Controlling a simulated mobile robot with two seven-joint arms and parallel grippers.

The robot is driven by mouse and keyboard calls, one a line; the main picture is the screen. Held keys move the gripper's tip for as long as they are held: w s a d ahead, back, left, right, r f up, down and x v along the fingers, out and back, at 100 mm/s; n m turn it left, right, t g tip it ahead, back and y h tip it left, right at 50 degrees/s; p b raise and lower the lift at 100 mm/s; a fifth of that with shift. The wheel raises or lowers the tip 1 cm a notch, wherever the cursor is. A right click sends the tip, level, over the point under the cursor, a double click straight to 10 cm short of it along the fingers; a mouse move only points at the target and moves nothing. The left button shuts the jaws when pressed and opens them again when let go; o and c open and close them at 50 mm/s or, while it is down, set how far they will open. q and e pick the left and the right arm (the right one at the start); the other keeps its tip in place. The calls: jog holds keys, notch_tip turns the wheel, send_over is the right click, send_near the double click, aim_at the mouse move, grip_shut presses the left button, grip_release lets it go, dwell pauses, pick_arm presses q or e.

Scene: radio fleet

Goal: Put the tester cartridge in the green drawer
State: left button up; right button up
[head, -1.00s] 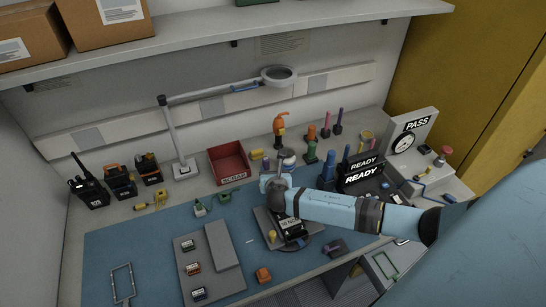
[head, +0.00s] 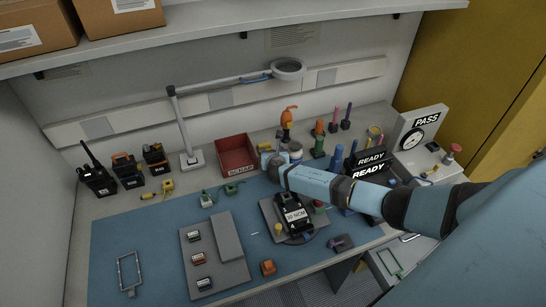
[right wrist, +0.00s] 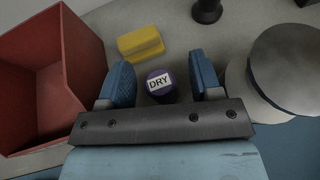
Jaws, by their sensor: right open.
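My right gripper (head: 268,158) is over the back of the bench, beside the red scrap bin. In the right wrist view its fingers (right wrist: 163,74) are open, with a purple round-topped piece labelled DRY (right wrist: 159,82) between them and gaps on both sides. I cannot tell whether this piece is the tester cartridge; my gripper hides it in the head view. A pale drawer-like unit with a green outline (head: 388,262) is at the lower right, below the bench edge. I cannot tell how far it is open. My left gripper is out of view.
The red bin (right wrist: 50,75) is left of the fingers, a yellow block (right wrist: 141,44) beyond them, and a grey-lidded jar (right wrist: 285,70) to the right. A black 50 NCM device (head: 294,213) sits on a round stand. READY blocks (head: 368,171) and the PASS gauge (head: 420,130) stand right.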

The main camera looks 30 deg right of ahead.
jog(key=shift+w+d+f, duration=0.3)
jog(key=shift+w, duration=0.3)
jog(key=shift+c, duration=0.4)
jog(key=c, duration=1)
